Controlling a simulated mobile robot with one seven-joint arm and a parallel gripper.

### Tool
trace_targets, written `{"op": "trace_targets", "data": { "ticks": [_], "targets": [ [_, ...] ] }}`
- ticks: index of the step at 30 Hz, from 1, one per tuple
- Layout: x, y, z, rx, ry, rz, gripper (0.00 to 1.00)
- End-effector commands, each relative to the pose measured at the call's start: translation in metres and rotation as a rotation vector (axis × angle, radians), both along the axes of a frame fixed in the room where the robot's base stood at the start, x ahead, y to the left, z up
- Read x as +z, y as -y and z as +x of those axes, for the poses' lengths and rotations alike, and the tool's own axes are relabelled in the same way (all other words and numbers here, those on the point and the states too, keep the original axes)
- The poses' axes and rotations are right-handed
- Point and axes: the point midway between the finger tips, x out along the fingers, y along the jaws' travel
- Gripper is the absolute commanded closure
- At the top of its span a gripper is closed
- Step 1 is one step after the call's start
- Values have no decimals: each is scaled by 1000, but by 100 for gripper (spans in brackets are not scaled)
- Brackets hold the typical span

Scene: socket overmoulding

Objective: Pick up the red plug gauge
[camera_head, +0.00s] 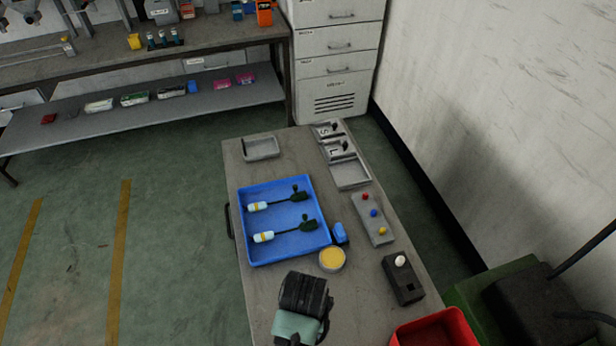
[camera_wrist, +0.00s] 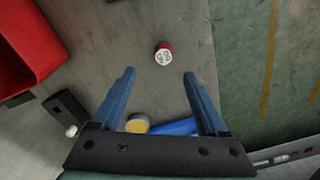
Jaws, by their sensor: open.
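The red plug gauge (camera_wrist: 163,54) shows in the wrist view as a short red cylinder with a pale, marked end face. It rests on the grey worktable (camera_wrist: 120,30). My gripper (camera_wrist: 159,74) is open and empty, with its two blue fingers spread wide. In the wrist picture the gauge lies just past the fingertips, between their lines; the height gap cannot be told. In the head view my gripper's dark body (camera_head: 303,293) is over the front of the table. The fingertips and the gauge cannot be made out there.
A yellow-topped round tin (camera_head: 332,259), a black box with a white knob (camera_head: 404,280) and a red bin (camera_head: 436,330) stand near my gripper. Grey trays and a block with coloured knobs (camera_head: 373,217) line the right edge.

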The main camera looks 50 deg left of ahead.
Motion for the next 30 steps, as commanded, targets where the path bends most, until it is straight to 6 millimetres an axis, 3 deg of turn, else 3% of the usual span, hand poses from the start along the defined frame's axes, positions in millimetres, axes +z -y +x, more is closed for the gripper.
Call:
{"op": "trace_targets", "data": {
  "ticks": [6,16,25,30],
  "targets": [
    [-39,-1,-1,1,-3,-1,23],
    [-61,-2,-2,1,-1,-1,23],
    [-97,-5,-4,0,0,0,23],
    [-104,-5,-4,0,1,1,23]
  ]
}}
